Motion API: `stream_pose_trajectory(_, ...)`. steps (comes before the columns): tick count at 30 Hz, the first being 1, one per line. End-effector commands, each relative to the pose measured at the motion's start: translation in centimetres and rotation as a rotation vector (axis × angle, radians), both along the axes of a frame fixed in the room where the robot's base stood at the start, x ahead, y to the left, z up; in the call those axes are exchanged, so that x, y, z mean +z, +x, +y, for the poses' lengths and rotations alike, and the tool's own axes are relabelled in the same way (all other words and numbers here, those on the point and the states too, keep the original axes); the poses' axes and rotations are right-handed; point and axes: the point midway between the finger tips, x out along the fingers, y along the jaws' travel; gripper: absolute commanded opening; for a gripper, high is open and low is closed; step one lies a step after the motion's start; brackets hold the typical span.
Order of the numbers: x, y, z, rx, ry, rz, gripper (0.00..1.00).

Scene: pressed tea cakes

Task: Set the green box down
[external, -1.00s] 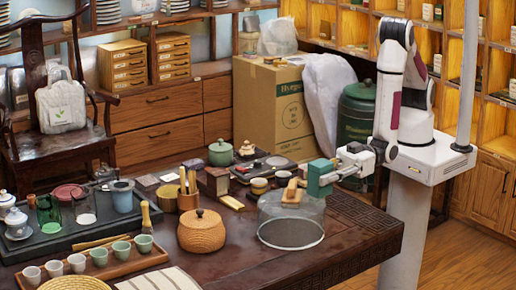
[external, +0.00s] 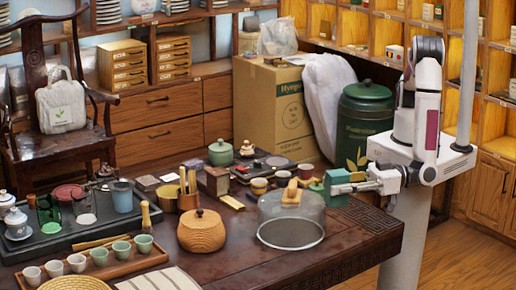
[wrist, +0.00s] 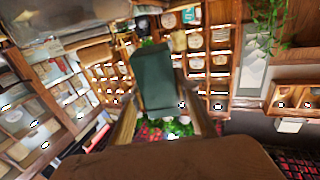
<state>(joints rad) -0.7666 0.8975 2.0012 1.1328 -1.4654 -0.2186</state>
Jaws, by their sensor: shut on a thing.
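The green box (external: 338,199) is in my gripper (external: 349,187), near the right end of the dark table, just right of the glass dome (external: 290,226). My gripper is shut on it, with the fingers reaching in level from the right. I cannot tell whether the box's bottom touches the table (external: 368,222). In the wrist view the box (wrist: 154,80) shows as a dark green block between the two fingers of my gripper (wrist: 160,120).
The dome has a wooden handle (external: 291,191) and stands close beside the box. Several small tea things stand behind. A dark green canister (external: 364,130) and a cardboard carton (external: 271,108) stand beyond the table.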

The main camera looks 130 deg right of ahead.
Motion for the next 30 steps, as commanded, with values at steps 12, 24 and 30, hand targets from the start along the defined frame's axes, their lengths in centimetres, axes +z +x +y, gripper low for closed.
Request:
stream_pose_trajectory(12, -1.7, -3.9, -0.9, -0.239, 0.000, -0.001, 0.08)
stream_pose_trajectory(24, -3.4, -8.7, -3.2, -0.523, -0.002, 0.000, 0.08)
stream_pose_trajectory(30, -4.0, -11.3, -4.7, -0.679, 0.000, -0.001, 0.08)
